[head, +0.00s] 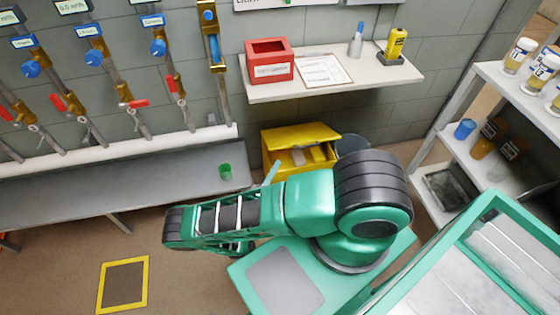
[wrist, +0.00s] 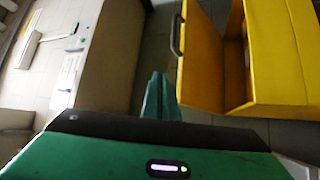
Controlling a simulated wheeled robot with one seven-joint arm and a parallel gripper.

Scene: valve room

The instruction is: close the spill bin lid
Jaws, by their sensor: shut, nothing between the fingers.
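The yellow spill bin (head: 268,160) stands on the floor under the wall shelf, partly hidden behind my arm. Its lid (head: 300,135) is raised, and the inside shows below it. In the wrist view the bin (wrist: 284,50) is at the upper right. Its lid (wrist: 203,62) stands apart from the body with a dark gap between, and a handle (wrist: 177,35) is on the lid's outer face. My gripper (wrist: 161,97) is shut and empty, its fingertips just left of the lid. In the head view the fingertips (head: 272,172) show beside the bin's front left.
A grey bench (head: 120,185) runs along the wall at left, with a green cup (head: 225,172) on it. A shelf (head: 340,84) with a red box (head: 269,62) hangs above the bin. A dark round bin (head: 352,145) stands right of the spill bin. Shelving (head: 455,145) is at right.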

